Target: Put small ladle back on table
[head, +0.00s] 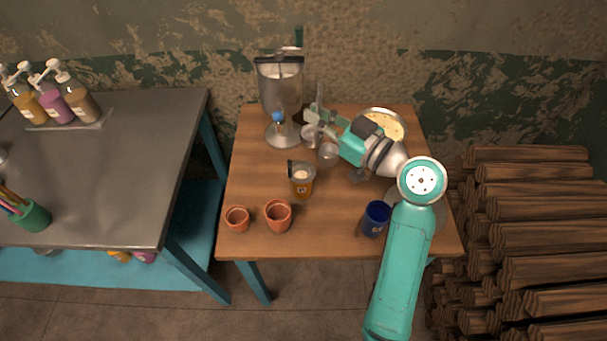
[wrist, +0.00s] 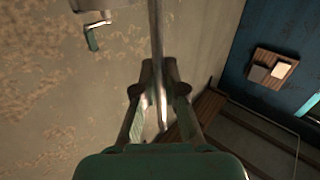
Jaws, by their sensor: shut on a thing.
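The small ladle shows as a thin metal handle (wrist: 157,40) running between the fingers in the wrist view. In the head view its handle (head: 319,94) stands up above my gripper (head: 314,120), near the back of the wooden table (head: 340,215). My gripper (wrist: 160,100) is shut on this handle. My arm and gripper hide parts of the ladle and the table behind them. I cannot tell whether the ladle's lower end touches the table.
A tall metal dispenser (head: 281,90) stands left of my gripper. A round pan (head: 385,121) lies to the right. A filled glass (head: 302,178), terracotta cups (head: 278,215) and a blue cup (head: 376,217) stand toward the front. The front middle of the table is clear.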

